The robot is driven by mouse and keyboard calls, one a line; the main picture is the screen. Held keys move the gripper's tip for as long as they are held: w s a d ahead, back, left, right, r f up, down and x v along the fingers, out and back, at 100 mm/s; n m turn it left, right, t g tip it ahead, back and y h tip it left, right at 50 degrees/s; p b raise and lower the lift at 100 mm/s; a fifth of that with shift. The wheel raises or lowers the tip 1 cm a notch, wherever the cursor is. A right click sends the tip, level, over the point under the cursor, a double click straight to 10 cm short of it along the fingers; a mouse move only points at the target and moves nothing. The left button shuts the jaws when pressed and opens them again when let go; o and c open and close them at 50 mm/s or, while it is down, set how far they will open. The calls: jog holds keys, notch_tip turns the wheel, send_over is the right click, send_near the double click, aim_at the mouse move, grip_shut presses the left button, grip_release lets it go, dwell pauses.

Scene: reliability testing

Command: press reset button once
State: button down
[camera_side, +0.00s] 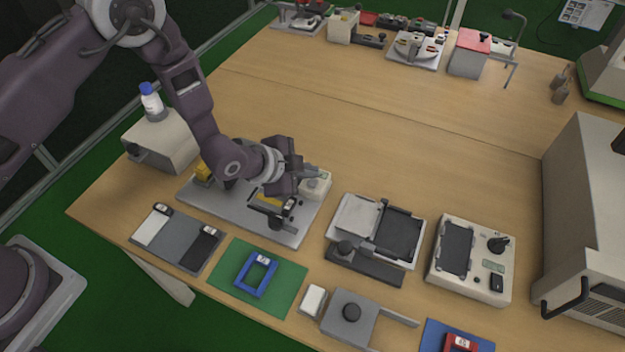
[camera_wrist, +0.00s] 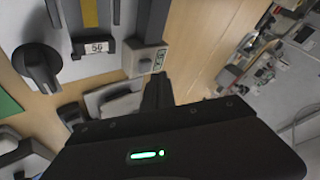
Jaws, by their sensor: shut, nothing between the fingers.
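My gripper (camera_side: 303,173) is shut and empty, low over the right end of a grey base plate (camera_side: 230,213) in the side view. In the wrist view its dark fingers (camera_wrist: 158,92) are together. A small pale box (camera_side: 316,187) stands at the plate's right end, right by the fingertips. In the wrist view this box (camera_wrist: 148,60) lies just beyond the fingers, with small dark marks on its face. I cannot make out a button labelled reset, nor whether the fingers touch the box. A label reading about 50 (camera_wrist: 97,47) sits beside it.
A black knob (camera_wrist: 38,62) stands close by in the wrist view. A tray fixture (camera_side: 376,230) and a panel with a dial (camera_side: 471,260) are to the right. A blue frame (camera_side: 257,274) lies on a green mat in front.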

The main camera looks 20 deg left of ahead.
aim_at(309, 184)
jog(key=shift+f, duration=0.1)
dwell(0.3)
jog(key=shift+f, duration=0.3)
jog(key=shift+f, duration=0.4)
dwell(0.7)
jog(key=shift+r, duration=0.8)
jog(key=shift+r, duration=2.55)
